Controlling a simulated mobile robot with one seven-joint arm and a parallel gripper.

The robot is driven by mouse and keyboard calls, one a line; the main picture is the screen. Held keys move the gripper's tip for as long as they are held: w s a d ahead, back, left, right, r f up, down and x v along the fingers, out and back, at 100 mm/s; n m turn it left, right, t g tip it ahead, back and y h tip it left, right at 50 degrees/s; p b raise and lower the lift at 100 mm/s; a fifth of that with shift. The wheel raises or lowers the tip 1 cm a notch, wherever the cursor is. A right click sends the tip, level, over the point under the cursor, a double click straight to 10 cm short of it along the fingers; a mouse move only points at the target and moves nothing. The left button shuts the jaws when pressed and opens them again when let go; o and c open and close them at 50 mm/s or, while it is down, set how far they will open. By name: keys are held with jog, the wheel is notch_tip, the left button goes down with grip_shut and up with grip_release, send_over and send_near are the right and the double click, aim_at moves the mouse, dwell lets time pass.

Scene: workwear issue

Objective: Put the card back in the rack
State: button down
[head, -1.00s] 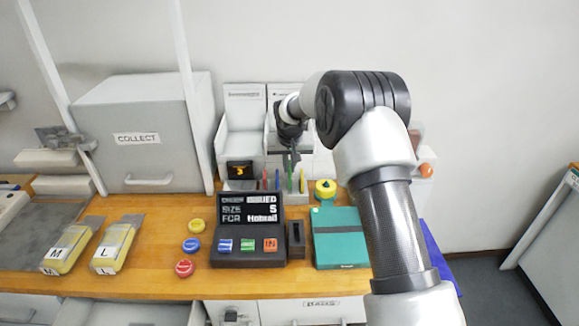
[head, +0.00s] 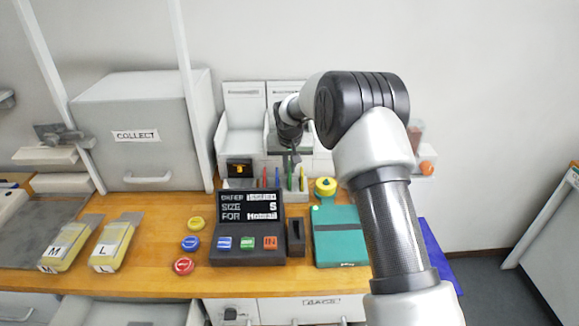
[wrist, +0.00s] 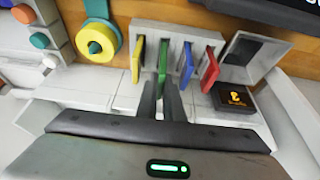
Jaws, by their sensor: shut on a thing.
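My gripper (wrist: 161,88) points at the pale card rack (wrist: 184,30) and is shut on the green card (wrist: 163,56). It also shows in the head view (head: 291,150), above the rack. The green card stands upright in line with the others, between the yellow card (wrist: 137,58) and the blue card (wrist: 187,62). The red card (wrist: 209,70) is beyond the blue one. The green card's far end is at the rack; how deep it sits in its slot I cannot tell. The fingers partly cover its near end.
A dark display console (head: 248,242) stands in front of the rack. A teal folder (head: 339,238) lies at its right. A yellow round item (wrist: 96,43) and a black box with an orange mark (wrist: 236,100) flank the rack. Coloured buttons (head: 191,244) are at the left.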

jog(key=shift+f+b, duration=0.8)
jog(key=shift+f, duration=0.3)
dwell(0.4)
jog(key=c, duration=1.8)
grip_release()
jog(key=shift+r, duration=0.1)
jog(key=shift+r+p, duration=2.3)
jog(key=shift+r, duration=2.15)
